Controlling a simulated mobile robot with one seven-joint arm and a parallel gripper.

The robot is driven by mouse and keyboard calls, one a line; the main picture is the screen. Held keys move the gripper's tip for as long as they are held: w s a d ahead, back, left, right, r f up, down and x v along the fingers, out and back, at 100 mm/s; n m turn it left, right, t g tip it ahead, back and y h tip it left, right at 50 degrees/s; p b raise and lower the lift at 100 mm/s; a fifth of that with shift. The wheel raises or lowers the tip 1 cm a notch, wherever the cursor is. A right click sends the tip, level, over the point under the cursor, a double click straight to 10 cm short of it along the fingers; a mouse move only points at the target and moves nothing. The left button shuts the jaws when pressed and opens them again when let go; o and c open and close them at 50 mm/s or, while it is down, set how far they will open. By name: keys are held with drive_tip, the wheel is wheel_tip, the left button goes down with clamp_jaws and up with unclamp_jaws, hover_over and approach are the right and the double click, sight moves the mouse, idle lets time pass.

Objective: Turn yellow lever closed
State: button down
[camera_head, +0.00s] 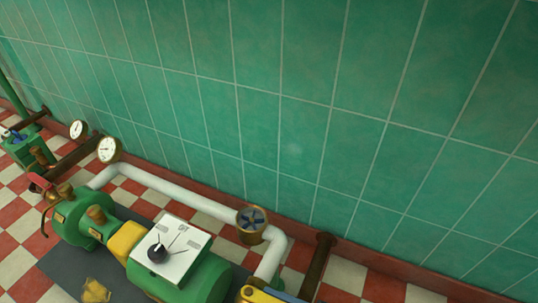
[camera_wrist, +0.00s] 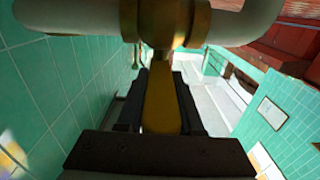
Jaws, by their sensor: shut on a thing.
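The yellow lever (camera_wrist: 161,108) shows in the wrist view, running down from a brass valve body (camera_wrist: 165,22) on a white pipe (camera_wrist: 55,14). My gripper (camera_wrist: 160,76) has its dark fingers on both sides of the lever and is shut on it. In the head view, a yellow piece that looks like the lever (camera_head: 258,295) shows at the bottom edge, mostly cut off. My gripper does not show clearly there. The lever's exact angle to the pipe is hard to tell.
A green pump (camera_head: 207,280) with a white switch panel (camera_head: 180,240) stands left of the lever. A blue-handled brass valve (camera_head: 252,222) sits on the white pipe. Two gauges (camera_head: 108,149) are farther left. The green tiled wall (camera_head: 300,130) is close behind.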

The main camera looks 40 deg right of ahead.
drive_tip(key=shift+d+f, duration=0.1)
drive_tip(key=c, duration=0.6)
unclamp_jaws()
drive_tip(key=shift+o, duration=0.2)
drive_tip(key=p+v, duration=0.2)
drive_tip(key=v, duration=1.1)
drive_tip(key=shift+p, duration=0.3)
